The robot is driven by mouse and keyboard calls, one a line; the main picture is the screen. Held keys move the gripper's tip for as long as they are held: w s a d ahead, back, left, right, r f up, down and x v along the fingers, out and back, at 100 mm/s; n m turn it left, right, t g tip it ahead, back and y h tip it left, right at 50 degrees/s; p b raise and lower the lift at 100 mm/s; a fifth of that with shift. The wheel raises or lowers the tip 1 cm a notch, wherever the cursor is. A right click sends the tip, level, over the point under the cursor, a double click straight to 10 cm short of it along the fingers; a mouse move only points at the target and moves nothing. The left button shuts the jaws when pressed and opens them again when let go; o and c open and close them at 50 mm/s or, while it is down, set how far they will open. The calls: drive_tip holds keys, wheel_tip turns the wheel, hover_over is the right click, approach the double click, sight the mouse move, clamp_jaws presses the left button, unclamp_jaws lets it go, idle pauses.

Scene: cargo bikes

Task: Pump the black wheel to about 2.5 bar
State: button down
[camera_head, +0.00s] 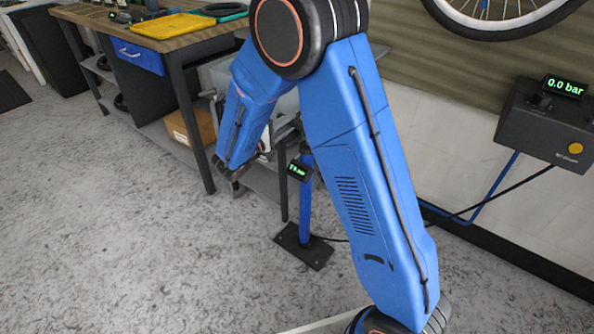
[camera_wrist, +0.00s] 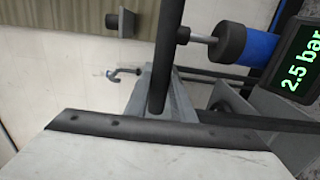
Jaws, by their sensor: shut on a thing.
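The blue floor pump (camera_head: 306,205) stands upright on its dark base plate. In the wrist view its blue barrel (camera_wrist: 262,48) and rod show, with a short stretch of rod out of the black cap. Its display (camera_wrist: 298,60) reads 2.5 bar. The black pump handle (camera_wrist: 170,50) crosses the wrist view. My gripper (camera_wrist: 160,82) is shut on this handle; in the head view my own arm hides most of the grip.
A grey wall box (camera_head: 545,125) with a yellow button has a display reading 0.0 bar. A blue hose and a black cable run near the wall's foot. A workbench (camera_head: 180,42) with a yellow tray stands at upper left. Floor at front left is clear.

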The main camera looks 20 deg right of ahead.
drive_tip(key=shift+f, duration=0.65)
drive_tip(key=c, duration=1.8)
unclamp_jaws()
drive_tip(key=shift+f, duration=0.2)
drive_tip(key=o, duration=0.6)
drive_tip(key=shift+r, duration=0.1)
drive_tip(key=shift+o, duration=0.2)
drive_tip(key=shift+a, duration=0.1)
drive_tip(key=v, duration=0.9)
